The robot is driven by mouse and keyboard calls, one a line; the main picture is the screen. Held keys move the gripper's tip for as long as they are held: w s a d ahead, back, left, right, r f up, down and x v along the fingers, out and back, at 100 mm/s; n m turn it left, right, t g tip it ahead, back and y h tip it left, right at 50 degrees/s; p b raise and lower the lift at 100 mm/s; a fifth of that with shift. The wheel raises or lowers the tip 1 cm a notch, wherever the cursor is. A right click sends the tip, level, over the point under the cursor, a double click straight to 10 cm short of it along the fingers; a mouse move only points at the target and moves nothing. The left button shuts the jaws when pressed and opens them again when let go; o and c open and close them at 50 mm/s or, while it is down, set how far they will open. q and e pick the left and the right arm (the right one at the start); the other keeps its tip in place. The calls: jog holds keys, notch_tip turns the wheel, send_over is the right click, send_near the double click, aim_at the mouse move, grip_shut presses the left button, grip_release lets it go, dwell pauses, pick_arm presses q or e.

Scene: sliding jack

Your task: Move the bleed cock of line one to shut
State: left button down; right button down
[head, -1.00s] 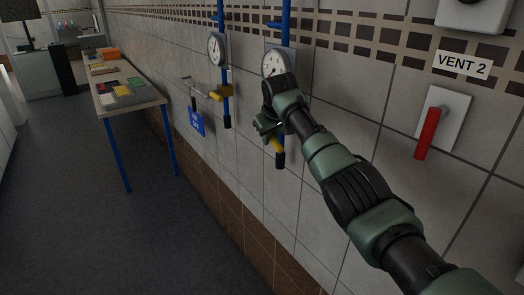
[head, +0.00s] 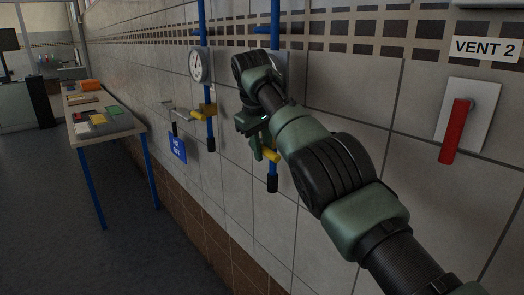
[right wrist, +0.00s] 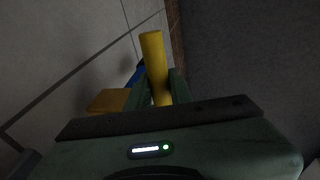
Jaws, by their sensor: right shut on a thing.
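Two blue pipes run down the tiled wall, each with a gauge and a yellow cock. My right gripper (head: 257,150) is at the right pipe (head: 273,118), shut on its yellow cock handle (head: 271,156). In the right wrist view the yellow handle (right wrist: 155,62) stands between my two fingers (right wrist: 154,92). My wrist hides most of this pipe's gauge and part of the cock. The left pipe (head: 207,100) has a white gauge (head: 199,65) and a yellow cock (head: 204,110). I cannot read a line number on either pipe. My left gripper is not in view.
A blue sign (head: 177,149) hangs on the wall left of the left pipe. A red lever (head: 456,131) on a white plate, below a VENT 2 label (head: 486,47), is at the right. A table (head: 106,131) with trays stands at the left. The floor before the wall is clear.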

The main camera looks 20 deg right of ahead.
jog(key=c, duration=1.3)
grip_release()
jog(key=shift+f, duration=0.1)
jog(key=shift+o, duration=0.2)
jog(key=shift+w, duration=0.1)
jog(key=p+v, duration=0.2)
jog(key=v, duration=0.5)
jog(key=shift+r, duration=0.35)
jog(key=shift+a, duration=0.15)
